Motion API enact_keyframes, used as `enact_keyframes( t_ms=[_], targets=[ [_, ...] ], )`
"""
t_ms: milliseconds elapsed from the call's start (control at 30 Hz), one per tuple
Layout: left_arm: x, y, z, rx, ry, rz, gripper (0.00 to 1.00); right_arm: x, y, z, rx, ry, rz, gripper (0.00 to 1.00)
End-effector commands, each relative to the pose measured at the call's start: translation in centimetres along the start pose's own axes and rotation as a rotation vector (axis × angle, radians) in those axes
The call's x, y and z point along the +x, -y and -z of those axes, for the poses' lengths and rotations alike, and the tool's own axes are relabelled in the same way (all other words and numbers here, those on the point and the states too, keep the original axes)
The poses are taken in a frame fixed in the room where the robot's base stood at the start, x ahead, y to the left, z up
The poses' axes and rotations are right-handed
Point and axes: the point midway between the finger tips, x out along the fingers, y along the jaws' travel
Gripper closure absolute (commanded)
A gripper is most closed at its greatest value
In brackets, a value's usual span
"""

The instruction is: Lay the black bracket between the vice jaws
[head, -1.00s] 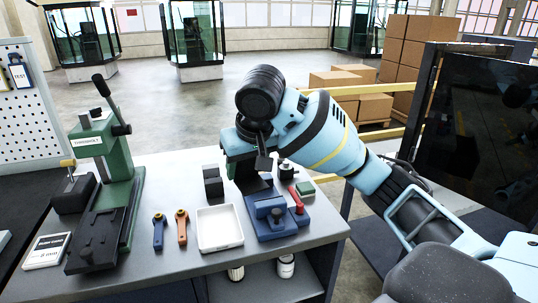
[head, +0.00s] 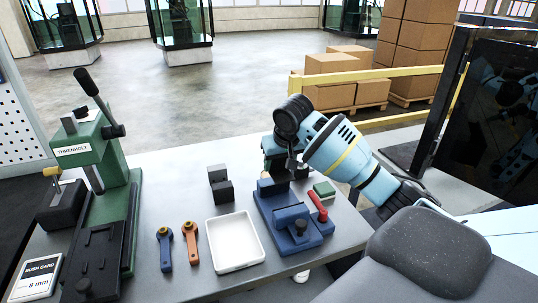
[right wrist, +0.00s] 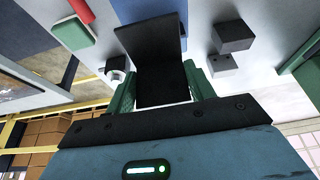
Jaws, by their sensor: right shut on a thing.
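The blue vice (head: 302,239) stands on the grey bench with a red handle (head: 317,206) at its right. Its jaws face up in the head view. My right gripper (head: 290,167) is just behind the vice, partly hidden by its own wrist. In the right wrist view its green fingers (right wrist: 164,92) are shut on the black bracket (right wrist: 150,50), a bent, L-shaped plate. The bracket is outside the jaws, and part of the blue vice (right wrist: 148,10) shows beyond it. The exact height over the bench is unclear. My left gripper is out of view.
A white tray (head: 235,243), a blue tool (head: 165,250) and an orange tool (head: 191,243) lie left of the vice. A green box (head: 324,189) is right of the vice. A green press (head: 105,200) stands at the left.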

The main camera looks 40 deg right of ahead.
Motion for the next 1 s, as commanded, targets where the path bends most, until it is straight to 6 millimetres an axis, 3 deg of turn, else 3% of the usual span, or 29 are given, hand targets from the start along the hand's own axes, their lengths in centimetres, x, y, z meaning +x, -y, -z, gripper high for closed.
enact_keyframes(
  t_ms=[200,1000],
  targets=[
    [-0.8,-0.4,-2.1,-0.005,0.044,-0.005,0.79,0.0,0.0,0.0,0.0,0.0,0.0,0.77],
    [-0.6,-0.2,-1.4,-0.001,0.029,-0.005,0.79,4.4,0.0,-1.8,0.0,0.001,0.0,0.77]
  ],
)
